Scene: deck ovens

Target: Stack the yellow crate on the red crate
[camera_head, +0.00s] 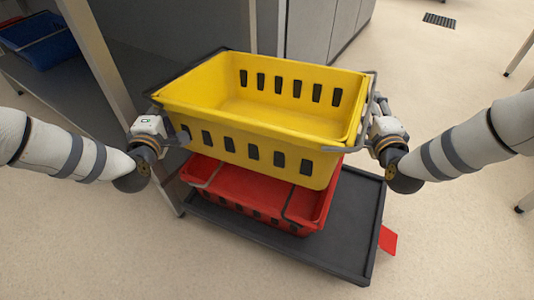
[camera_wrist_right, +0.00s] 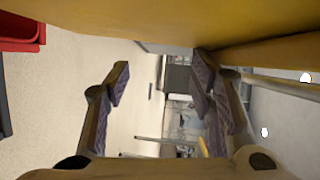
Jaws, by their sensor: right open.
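The yellow crate (camera_head: 262,138) is empty and roughly level, directly over the red crate (camera_head: 225,180), overlapping it in the head view. I cannot tell whether they touch. The red crate has grey bars and lies on a dark tray-like platform (camera_head: 345,240). My right gripper (camera_head: 376,118) is at the yellow crate's right end, beside its grey handle. In the right wrist view its fingers (camera_wrist_right: 162,82) are spread with nothing visible between them, and the yellow crate (camera_wrist_right: 150,18) fills the top. My left gripper (camera_head: 180,138) is at the yellow crate's left end; its fingertips are mostly hidden.
A blue crate (camera_head: 45,42) sits on a shelf at the far left. A pale rack post (camera_head: 105,65) stands close to my left arm. Grey cabinets (camera_head: 322,30) stand behind. A red flat piece (camera_head: 388,241) is at the platform's right edge. Floor is clear at the right.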

